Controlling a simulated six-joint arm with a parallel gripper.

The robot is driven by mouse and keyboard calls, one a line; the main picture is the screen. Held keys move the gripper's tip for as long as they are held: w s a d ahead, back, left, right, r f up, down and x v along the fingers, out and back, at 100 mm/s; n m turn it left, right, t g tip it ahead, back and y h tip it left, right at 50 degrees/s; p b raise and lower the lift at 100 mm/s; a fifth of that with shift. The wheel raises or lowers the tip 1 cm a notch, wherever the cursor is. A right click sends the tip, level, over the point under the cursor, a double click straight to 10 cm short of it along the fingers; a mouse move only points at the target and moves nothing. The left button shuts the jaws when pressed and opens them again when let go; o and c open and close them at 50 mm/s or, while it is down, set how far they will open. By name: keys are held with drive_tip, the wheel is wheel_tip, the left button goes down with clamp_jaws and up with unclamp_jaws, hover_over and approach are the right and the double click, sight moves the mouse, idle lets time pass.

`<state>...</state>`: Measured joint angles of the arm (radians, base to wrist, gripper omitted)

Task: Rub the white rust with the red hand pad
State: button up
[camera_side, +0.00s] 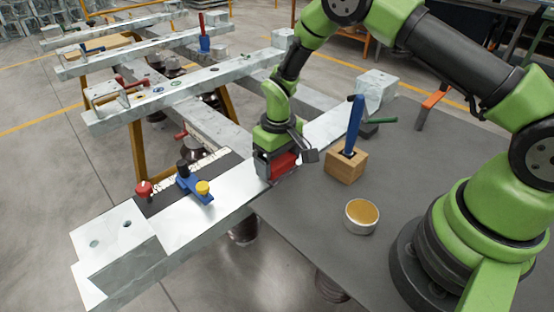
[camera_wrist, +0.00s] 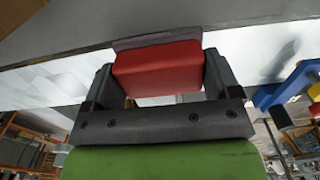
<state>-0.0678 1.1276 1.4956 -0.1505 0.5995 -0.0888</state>
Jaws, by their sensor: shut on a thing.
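My gripper (camera_side: 283,160) is shut on the red hand pad (camera_side: 284,165). In the wrist view the red pad (camera_wrist: 158,68) sits between the two dark fingers of my gripper (camera_wrist: 160,82). A greyish layer shows along the pad's far edge. In the side view the pad is low over the pale metal bar (camera_side: 235,188), at its edge by the dark table. I cannot tell whether it touches the metal. Whitish patches show on the bar in the wrist view (camera_wrist: 50,80), left of the pad; I cannot tell whether they are white rust.
On the dark table (camera_side: 285,215) are a wooden block (camera_side: 346,168) holding a blue-handled tool (camera_side: 354,122) and a round tin (camera_side: 361,217).

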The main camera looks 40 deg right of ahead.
drive_tip(key=shift+r, duration=2.65)
drive_tip(key=shift+r, duration=0.1)
drive_tip(key=shift+r, duration=1.35)
